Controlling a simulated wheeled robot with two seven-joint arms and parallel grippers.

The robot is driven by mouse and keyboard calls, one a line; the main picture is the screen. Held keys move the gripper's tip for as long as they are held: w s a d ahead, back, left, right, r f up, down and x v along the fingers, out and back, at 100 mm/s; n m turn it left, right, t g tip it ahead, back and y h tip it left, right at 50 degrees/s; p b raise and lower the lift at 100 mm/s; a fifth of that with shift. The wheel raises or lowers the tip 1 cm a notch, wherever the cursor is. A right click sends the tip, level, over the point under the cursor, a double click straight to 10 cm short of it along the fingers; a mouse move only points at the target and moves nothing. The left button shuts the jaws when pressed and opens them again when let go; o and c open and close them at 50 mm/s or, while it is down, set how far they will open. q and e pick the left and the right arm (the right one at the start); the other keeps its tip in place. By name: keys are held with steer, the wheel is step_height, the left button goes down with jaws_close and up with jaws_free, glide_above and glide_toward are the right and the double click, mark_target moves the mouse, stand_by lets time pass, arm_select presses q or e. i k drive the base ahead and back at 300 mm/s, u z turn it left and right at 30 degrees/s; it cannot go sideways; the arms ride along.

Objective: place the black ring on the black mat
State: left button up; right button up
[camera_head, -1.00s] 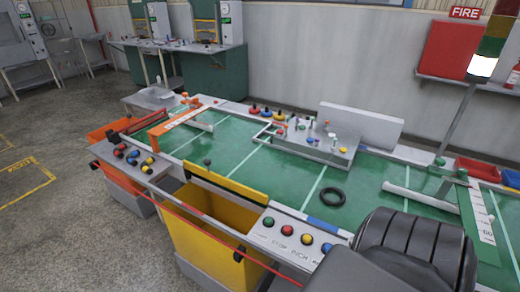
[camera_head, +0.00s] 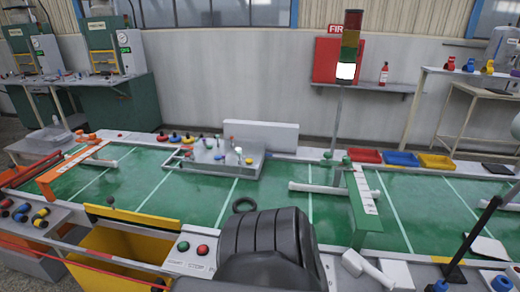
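The black ring (camera_head: 244,204) lies flat on the green table (camera_head: 330,205) near the middle of the view, just beyond a dark, rounded part of my own body, which hides a little of the near table. A dark flat piece (camera_head: 498,169) lies at the far right of the table; it may be the black mat, but it is too small to be sure. Neither of my grippers is in view, and nothing holds the ring.
A grey block with coloured knobs (camera_head: 218,160) stands behind the ring. A green gate (camera_head: 362,205) stands to its right. Red, blue and yellow trays (camera_head: 401,159) line the back edge. A yellow bin (camera_head: 120,255) is at the front left. Green surface around the ring is clear.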

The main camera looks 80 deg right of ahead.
mark_target(479, 246)
steer(key=k, duration=1.35)
steer(key=z, duration=0.65)
